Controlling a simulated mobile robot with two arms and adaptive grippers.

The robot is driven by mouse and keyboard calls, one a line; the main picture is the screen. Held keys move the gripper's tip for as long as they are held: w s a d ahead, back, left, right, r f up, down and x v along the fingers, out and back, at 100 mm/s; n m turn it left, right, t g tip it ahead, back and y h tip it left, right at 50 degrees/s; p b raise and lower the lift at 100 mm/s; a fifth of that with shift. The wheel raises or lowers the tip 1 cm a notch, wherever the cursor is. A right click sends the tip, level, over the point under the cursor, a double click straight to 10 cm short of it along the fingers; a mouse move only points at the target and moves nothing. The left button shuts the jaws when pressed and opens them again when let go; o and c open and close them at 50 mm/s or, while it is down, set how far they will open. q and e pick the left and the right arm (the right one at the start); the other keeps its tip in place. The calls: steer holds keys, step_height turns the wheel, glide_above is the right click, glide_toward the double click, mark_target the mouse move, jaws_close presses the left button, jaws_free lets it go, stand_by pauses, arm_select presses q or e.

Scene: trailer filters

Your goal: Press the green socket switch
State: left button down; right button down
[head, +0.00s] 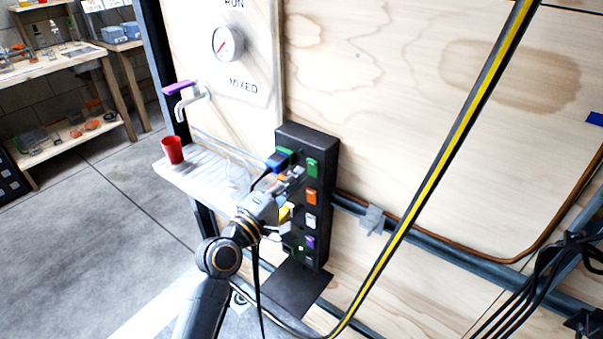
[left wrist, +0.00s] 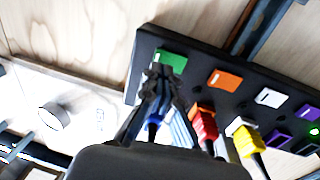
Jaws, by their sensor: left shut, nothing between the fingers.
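The green switch (head: 312,168) is at the upper right of a black socket strip (head: 329,155) fixed to the plywood wall. In the left wrist view the green switch (left wrist: 172,60) shows behind my fingertips, which cover its lower left part. My left gripper (head: 298,176) is shut and empty, close to the strip, just left of the switch in the head view. It also shows in the left wrist view (left wrist: 160,76). I cannot tell whether the fingertips touch the switch. A blue plug (head: 277,161) sits at the strip's top left. My right gripper is out of view.
Orange (head: 311,196), white (head: 310,221) and purple (head: 310,242) switches run below the green one. Red (left wrist: 205,125) and yellow (left wrist: 246,140) plugs sit beside them. A yellow-black cable (head: 435,175) crosses at the right. A red cup (head: 172,150) stands on a ledge at the left.

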mark_target(312, 169)
arm_select(q)
steer(key=shift+x, duration=1.1)
steer(key=shift+r+p, duration=0.35)
steer(key=shift+p, duration=0.5)
steer(key=shift+f, duration=0.3)
